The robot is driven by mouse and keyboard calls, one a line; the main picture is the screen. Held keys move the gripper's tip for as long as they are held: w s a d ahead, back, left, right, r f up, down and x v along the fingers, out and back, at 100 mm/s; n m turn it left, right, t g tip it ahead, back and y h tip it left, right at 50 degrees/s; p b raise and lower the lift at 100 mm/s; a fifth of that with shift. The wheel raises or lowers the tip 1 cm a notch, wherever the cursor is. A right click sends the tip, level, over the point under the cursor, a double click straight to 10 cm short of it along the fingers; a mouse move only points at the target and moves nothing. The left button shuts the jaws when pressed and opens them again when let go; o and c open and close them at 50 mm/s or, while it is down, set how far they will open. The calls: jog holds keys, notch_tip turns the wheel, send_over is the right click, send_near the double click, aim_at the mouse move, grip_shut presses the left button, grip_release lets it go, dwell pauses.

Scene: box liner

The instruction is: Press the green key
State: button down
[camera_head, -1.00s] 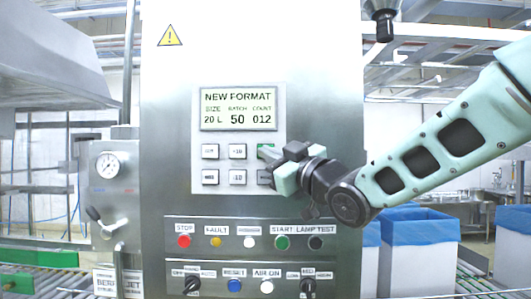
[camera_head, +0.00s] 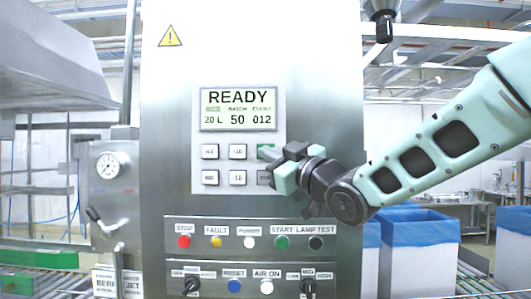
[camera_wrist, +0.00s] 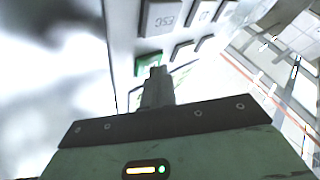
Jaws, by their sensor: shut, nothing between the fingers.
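The green key (camera_head: 266,151) is at the right end of the keypad's top row, below the display. My gripper (camera_head: 279,170) is at the keypad's right side and covers part of the green key and of the key below it. In the wrist view the green key (camera_wrist: 147,62) lies just beyond the shut fingertips (camera_wrist: 158,73), which overlap its near edge. I cannot tell whether the tips touch it. The display (camera_head: 238,109) reads READY, with 20 L, 50 and 012 beneath.
Grey keys (camera_head: 238,151) fill the rest of the keypad. Below is a row of buttons with a red stop button (camera_head: 184,241) and a green start button (camera_head: 282,243), then selector knobs. Blue-lined boxes (camera_head: 420,226) stand at the right.

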jog(key=shift+s, duration=0.1)
jog(key=shift+s+b, duration=0.65)
jog(key=shift+b, duration=0.05)
jog(key=shift+s+a+b, duration=0.1)
jog(key=shift+s+b, duration=1.65)
jog(key=shift+s, duration=0.8)
